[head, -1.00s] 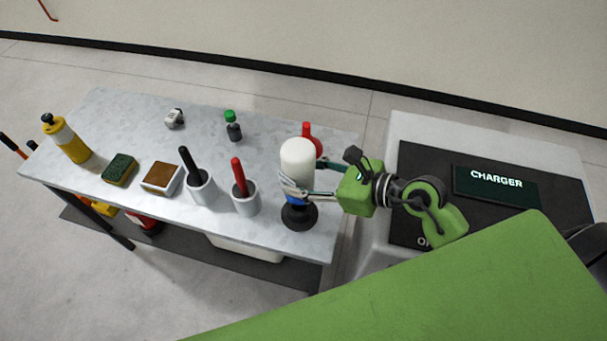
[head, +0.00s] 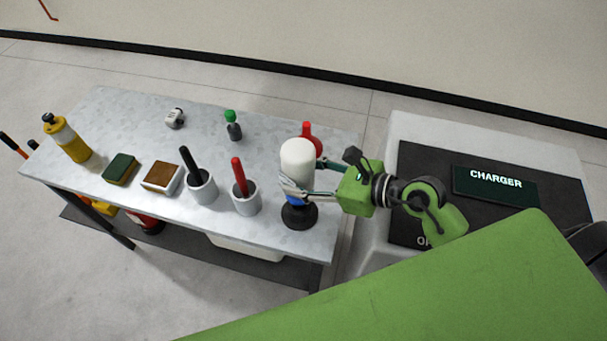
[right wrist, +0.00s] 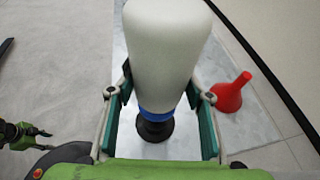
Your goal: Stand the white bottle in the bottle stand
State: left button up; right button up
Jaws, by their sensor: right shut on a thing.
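The white bottle (head: 298,160) is upright near the right end of the metal table, with a blue part at its lower end. My right gripper (head: 304,190) is shut on it, one finger on each side. In the right wrist view the bottle (right wrist: 165,50) stands between the two fingers (right wrist: 162,115). The black round bottle stand (head: 299,217) is directly below the bottle; it also shows in the right wrist view (right wrist: 155,130). I cannot tell whether the bottle rests in it. My left gripper (right wrist: 28,134) seems to show small at the left of that view, its fingers unclear.
A red funnel (head: 309,140) stands behind the bottle. Left of the stand are a cup with a red handle (head: 247,203) and a cup with a black handle (head: 203,189). A brush (head: 162,178), sponge (head: 120,169) and yellow bottle (head: 72,145) are further left. The charger (head: 495,183) is right.

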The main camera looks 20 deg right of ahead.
jog(key=shift+f+b, duration=2.1)
jog(key=shift+f, duration=0.5)
jog(key=o, duration=1.5)
jog(key=shift+o, duration=0.8)
jog(key=shift+f, duration=0.15)
jog(key=v, duration=1.2)
jog(key=shift+r, duration=0.25)
